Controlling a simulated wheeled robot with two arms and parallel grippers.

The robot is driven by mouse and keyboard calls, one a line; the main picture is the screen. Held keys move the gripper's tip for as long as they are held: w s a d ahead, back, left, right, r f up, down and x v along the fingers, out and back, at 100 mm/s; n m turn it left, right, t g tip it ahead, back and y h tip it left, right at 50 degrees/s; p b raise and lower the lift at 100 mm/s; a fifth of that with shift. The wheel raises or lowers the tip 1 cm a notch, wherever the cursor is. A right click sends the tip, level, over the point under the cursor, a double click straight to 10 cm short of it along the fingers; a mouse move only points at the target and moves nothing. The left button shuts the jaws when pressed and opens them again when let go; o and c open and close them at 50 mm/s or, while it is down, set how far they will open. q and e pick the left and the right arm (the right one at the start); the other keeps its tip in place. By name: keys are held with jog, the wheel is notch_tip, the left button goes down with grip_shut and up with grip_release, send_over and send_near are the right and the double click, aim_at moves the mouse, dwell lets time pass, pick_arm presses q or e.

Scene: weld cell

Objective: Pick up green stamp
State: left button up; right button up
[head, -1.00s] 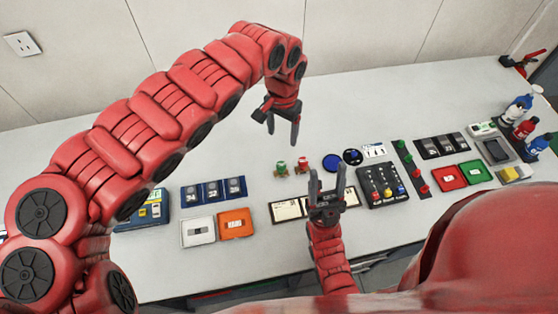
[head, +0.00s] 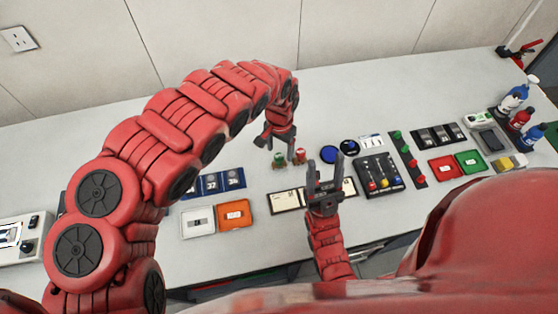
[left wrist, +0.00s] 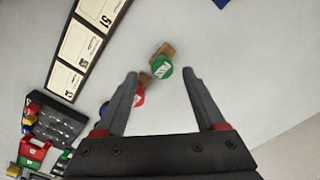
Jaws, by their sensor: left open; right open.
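The green stamp (head: 279,160), a green round top on a wooden base, stands on the table just below my left gripper (head: 276,146). In the left wrist view the green stamp (left wrist: 162,67) appears between the tips of the open, empty fingers (left wrist: 160,76), beyond them. The red stamp (head: 299,156) stands close to its right in the head view. In the left wrist view the red stamp (left wrist: 139,97) is partly hidden by the left finger. My right gripper (head: 325,163) is open and empty, over the table's front part near the card strip.
A card strip (head: 286,202) lies in front of the stamps. A white tray (head: 198,222) and an orange tray (head: 235,215) lie to the left. The table behind the stamps is clear.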

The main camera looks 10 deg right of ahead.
aim_at(279, 156)
pick_arm(q)
jog(key=shift+f, duration=0.45)
notch_tip(279, 156, down, 3)
jog(key=shift+r+p, duration=0.15)
jog(key=shift+p, duration=0.6)
jog(key=shift+w+f, duration=0.1)
jog(key=shift+f, duration=0.35)
jog(key=shift+c, duration=0.4)
grip_shut()
